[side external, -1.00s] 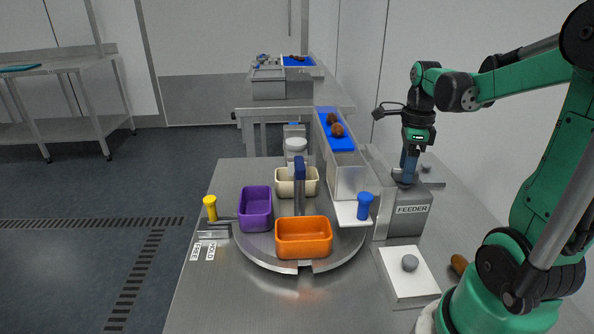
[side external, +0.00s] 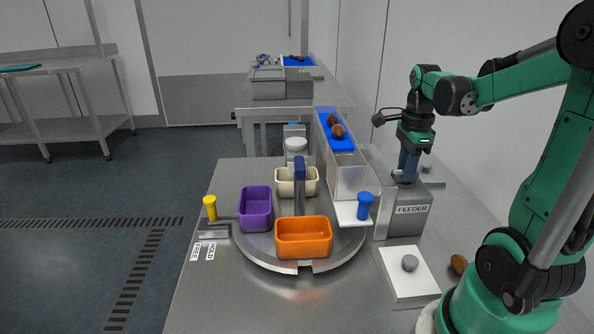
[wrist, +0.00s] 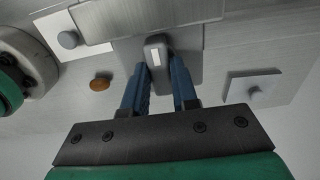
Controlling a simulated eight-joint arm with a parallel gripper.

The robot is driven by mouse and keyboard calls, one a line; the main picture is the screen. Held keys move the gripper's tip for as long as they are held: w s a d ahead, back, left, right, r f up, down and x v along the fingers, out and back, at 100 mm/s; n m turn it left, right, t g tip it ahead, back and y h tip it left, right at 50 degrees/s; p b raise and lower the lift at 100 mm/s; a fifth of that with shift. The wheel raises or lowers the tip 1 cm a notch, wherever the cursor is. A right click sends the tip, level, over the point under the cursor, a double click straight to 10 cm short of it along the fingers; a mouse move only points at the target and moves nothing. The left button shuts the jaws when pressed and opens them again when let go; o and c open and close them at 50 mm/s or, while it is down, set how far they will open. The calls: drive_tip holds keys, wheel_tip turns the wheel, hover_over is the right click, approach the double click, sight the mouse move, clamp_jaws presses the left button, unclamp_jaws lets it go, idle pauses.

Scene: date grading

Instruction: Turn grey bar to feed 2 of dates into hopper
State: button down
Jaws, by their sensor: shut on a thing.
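My gripper (side external: 406,178) points down over the grey box marked FEEDER (side external: 405,213). In the wrist view its two blue fingers (wrist: 160,72) are shut on the grey bar (wrist: 156,43), which has a white mark on top. In the side view the fingers hide most of the bar. Two brown dates, one nearer (side external: 338,132) and one farther (side external: 332,119), lie on the blue-lined chute (side external: 325,124). A clear-walled bin (side external: 350,180) stands at the chute's near end; I cannot tell what is inside it.
A round turntable (side external: 262,250) carries purple (side external: 255,208), orange (side external: 303,237) and cream (side external: 284,188) trays. A yellow-knobbed lever (side external: 210,207) stands at left, a blue knob (side external: 364,205) at right. A white plate with a grey knob (side external: 398,283) and a brown oval thing (side external: 459,265) lie near my base.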

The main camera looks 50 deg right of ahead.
drive_tip(key=shift+n, duration=1)
drive_tip(key=c, duration=0.7)
unclamp_jaws()
drive_tip(key=shift+r, duration=2.8)
